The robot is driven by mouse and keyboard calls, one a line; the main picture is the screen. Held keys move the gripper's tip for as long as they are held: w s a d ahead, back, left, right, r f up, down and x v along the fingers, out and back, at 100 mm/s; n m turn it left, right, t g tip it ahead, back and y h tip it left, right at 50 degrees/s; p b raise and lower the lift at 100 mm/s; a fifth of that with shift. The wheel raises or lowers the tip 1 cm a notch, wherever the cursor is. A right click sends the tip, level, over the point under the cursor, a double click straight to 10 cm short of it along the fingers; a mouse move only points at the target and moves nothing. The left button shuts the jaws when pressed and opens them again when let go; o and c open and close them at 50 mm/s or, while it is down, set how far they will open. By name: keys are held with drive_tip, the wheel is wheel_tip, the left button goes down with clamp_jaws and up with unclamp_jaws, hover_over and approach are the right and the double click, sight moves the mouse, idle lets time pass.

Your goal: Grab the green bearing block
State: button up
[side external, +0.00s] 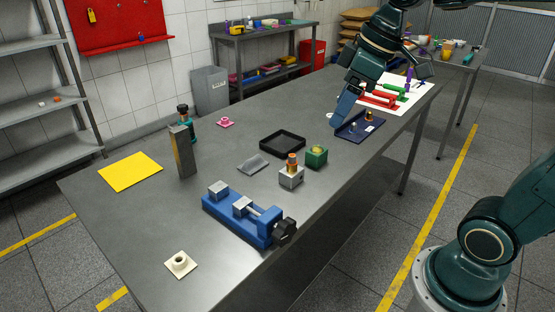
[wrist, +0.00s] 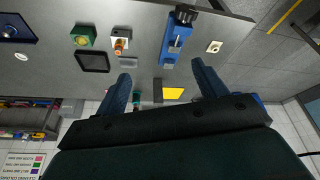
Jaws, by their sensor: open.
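The green bearing block (side external: 316,157) stands on the grey metal table, just right of a silver block with an orange-and-copper top (side external: 291,175). It has a round, yellowish opening on top. In the wrist view the green block (wrist: 83,37) is near the upper left, with the copper-topped block (wrist: 120,41) to its right. My gripper (side external: 342,115) is up near the table's far right part, in front of or above a dark blue plate, apart from the green block. In the wrist view its two blue fingers (wrist: 160,75) are spread wide with nothing between them.
A black tray (side external: 283,142) lies behind the green block. A blue vise (side external: 245,218) stands toward the front. The dark blue plate (side external: 360,127) and a white sheet with red and green parts lie to the right. A tall grey block (side external: 182,152) stands at left.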

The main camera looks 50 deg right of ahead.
drive_tip(key=w+d+n+g+y, duration=0.1)
drive_tip(key=w+d+n, duration=0.25)
drive_tip(key=w, duration=0.55)
drive_tip(key=n+g+y, duration=0.2)
drive_tip(key=n+g, duration=0.1)
drive_tip(key=n, duration=0.7)
hover_over(321, 147)
wheel_tip(321, 147, down, 20)
drive_tip(key=shift+d+f, duration=0.4)
drive_tip(key=shift+d, duration=0.2)
drive_tip(key=shift+a+f, duration=0.1)
drive_tip(key=shift+f, duration=0.05)
drive_tip(key=shift+a+f, duration=0.25)
drive_tip(key=shift+f, duration=0.15)
drive_tip(key=shift+a+f, duration=0.15)
drive_tip(key=shift+f, duration=0.45)
